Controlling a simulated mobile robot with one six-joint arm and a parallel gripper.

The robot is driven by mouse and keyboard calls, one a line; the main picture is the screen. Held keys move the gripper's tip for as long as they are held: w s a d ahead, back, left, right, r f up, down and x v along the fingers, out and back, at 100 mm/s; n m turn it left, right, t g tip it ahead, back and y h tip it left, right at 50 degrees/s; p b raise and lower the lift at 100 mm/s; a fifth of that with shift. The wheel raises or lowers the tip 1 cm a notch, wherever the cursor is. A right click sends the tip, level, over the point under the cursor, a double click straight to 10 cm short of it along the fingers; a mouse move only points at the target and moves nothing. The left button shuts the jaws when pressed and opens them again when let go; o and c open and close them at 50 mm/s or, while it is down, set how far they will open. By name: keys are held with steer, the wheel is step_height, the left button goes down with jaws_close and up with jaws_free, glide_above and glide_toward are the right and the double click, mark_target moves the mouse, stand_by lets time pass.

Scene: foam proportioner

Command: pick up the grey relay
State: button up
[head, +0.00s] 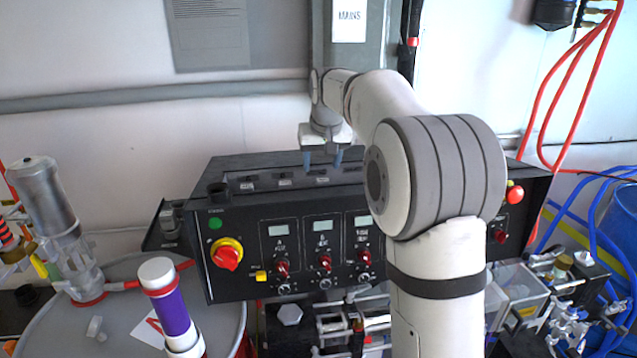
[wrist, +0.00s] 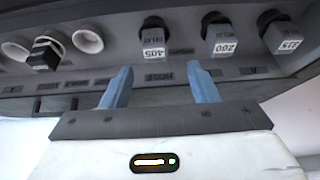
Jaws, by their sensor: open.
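My gripper (head: 323,160) is open above the top panel of the black console (head: 292,232). In the wrist view its two blue fingers (wrist: 159,80) are apart with nothing between them. A black block with a white label (wrist: 47,52) sits at left. I cannot tell for sure which of these is the grey relay.
The console front carries a red rotary switch (head: 227,254), small displays and red-capped toggles. A purple-banded cylinder (head: 170,308) stands at front left. Red hoses (head: 540,120) hang on the right wall.

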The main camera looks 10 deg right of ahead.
mark_target(323, 179)
steer(key=p+x, duration=0.1)
steer(key=x, duration=0.1)
steer(key=p+x, duration=0.1)
steer(key=x, duration=0.1)
steer(key=p+x, duration=0.1)
steer(key=x, duration=0.2)
steer(key=shift+d, duration=0.4)
steer(key=shift+w+f, duration=0.15)
steer(key=shift+f, duration=0.3)
steer(key=c, duration=1.1)
